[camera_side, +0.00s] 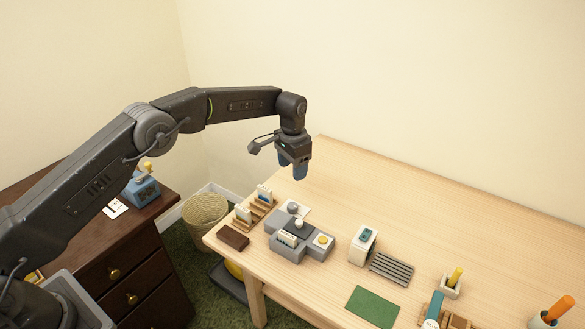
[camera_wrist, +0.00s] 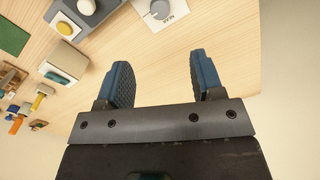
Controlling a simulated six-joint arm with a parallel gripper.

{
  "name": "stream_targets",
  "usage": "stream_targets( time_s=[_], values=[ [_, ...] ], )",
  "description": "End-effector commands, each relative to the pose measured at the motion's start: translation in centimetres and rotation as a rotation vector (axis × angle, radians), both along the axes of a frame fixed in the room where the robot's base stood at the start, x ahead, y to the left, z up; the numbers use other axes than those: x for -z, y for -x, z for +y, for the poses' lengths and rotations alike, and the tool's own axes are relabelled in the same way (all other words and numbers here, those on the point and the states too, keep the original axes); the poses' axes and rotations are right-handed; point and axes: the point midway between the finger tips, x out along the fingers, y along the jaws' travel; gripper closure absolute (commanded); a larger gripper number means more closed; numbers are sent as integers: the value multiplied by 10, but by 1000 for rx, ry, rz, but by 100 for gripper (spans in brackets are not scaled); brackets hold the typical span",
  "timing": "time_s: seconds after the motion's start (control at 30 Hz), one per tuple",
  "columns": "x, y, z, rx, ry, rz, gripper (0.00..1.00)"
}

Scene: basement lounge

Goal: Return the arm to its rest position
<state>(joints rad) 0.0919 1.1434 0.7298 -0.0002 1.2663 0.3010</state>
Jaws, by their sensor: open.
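My gripper (camera_side: 293,168) hangs from my raised arm above the far left part of the wooden table, well clear of the things on it. In the wrist view its two blue fingers (camera_wrist: 161,80) stand apart with nothing between them. Below it in the side view is a grey block unit (camera_side: 287,252) with a knob and a yellow button. A round grey knob on a white card (camera_wrist: 160,10) shows beyond the fingers in the wrist view.
The light wooden table (camera_side: 440,222) holds a white box (camera_side: 362,246), a slatted grey rack (camera_side: 391,268), a green mat (camera_side: 372,306) and a wooden card rack (camera_side: 254,208). A dark drawer cabinet (camera_side: 130,272) and a wicker basket (camera_side: 205,215) stand left. The table's back is clear.

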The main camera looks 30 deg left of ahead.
Motion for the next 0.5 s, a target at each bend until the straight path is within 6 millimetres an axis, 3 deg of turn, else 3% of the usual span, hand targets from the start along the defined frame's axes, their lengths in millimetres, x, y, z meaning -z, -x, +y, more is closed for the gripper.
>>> stream_targets(
  time_s=[0.27, 0.37, 0.5],
  values=[
    [-10, 1, 1, -5, 1, -8, 39],
    [-37, 7, 4, -21, 4, -32, 39],
    [-94, 28, 12, -59, 9, -81, 39]
  ],
)
